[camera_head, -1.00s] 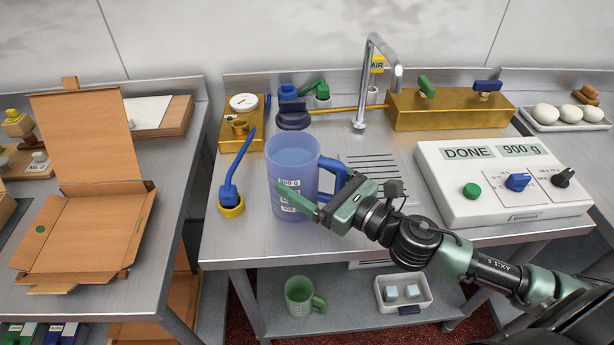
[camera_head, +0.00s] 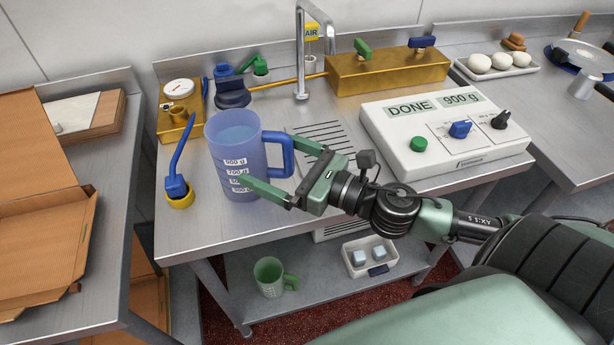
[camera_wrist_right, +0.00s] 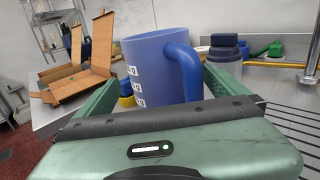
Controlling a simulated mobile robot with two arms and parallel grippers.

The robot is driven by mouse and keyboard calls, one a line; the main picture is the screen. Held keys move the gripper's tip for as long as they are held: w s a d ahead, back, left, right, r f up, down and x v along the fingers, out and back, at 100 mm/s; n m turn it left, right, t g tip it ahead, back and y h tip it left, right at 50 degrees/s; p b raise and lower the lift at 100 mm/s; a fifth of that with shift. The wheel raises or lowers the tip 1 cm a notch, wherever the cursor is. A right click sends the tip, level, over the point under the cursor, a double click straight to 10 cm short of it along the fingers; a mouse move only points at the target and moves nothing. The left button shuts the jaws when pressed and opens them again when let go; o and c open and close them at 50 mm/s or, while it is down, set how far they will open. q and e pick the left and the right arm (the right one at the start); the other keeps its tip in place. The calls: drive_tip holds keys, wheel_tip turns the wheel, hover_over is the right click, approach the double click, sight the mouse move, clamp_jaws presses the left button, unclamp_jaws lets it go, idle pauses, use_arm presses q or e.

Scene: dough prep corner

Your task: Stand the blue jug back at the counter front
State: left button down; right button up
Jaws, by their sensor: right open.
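The blue jug (camera_head: 232,150) stands upright at the front left of the metal counter (camera_head: 300,205), with its handle toward the right and white measure labels on its side. In the right wrist view the jug (camera_wrist_right: 156,65) stands in front of the gripper with its handle near the right finger. My right gripper (camera_head: 280,168) is open beside the jug's handle, one finger in front of the jug's lower side and the other behind the handle. I cannot tell whether a finger touches it. My left gripper is not in view.
A white scale (camera_head: 445,135) reading "DONE 900 g" stands to the right. A blue lever on a yellow base (camera_head: 180,198) is close on the jug's left. A faucet (camera_head: 302,60) and a brass block (camera_head: 385,72) are behind. A green mug (camera_head: 268,277) sits on the lower shelf.

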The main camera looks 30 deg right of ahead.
drive_tip(key=b+v, duration=0.2)
drive_tip(key=v, duration=0.5)
drive_tip(key=shift+s, duration=0.35)
drive_tip(key=shift+d, duration=0.15)
idle(0.3)
